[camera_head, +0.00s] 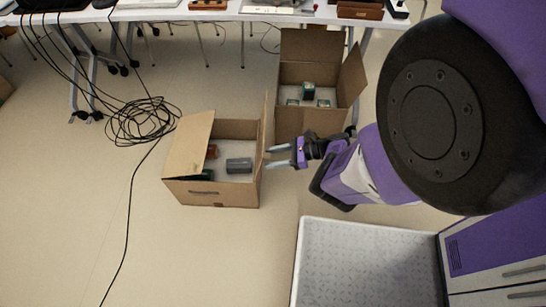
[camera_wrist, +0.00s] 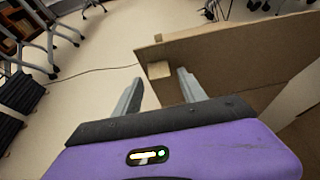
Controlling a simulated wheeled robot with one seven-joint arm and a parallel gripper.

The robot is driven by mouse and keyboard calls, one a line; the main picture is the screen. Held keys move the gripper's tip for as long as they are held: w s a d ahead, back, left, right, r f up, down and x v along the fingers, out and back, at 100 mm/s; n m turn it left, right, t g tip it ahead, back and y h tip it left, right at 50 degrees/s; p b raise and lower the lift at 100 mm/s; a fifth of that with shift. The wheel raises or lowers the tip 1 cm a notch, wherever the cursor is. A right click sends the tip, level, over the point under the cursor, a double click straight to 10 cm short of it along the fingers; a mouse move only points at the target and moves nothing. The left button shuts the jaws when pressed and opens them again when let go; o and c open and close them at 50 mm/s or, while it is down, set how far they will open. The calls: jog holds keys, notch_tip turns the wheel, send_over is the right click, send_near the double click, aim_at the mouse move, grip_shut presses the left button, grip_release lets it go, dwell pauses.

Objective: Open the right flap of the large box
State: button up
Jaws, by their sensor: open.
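The nearer open cardboard box (camera_head: 223,194) stands on the floor at the centre of the head view. My gripper (camera_head: 268,156) is at the right side of this box, fingers apart and pointing left at the flap. In the wrist view my gripper (camera_wrist: 160,78) is open, with a cardboard edge (camera_wrist: 158,70) showing between the fingertips. Whether a finger touches the cardboard cannot be told.
A second open cardboard box (camera_head: 345,86) stands behind, with small dark items inside. The nearer box holds a grey item (camera_head: 239,165) and others. Cables (camera_head: 143,121) lie on the floor at left. A table (camera_head: 170,15) is at the back. Floor left of the boxes is mostly clear.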

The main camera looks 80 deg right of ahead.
jog(key=v, duration=0.7)
jog(key=shift+s+r, duration=0.15)
jog(key=shift+s, duration=0.2)
jog(key=shift+d, duration=0.1)
dwell(0.3)
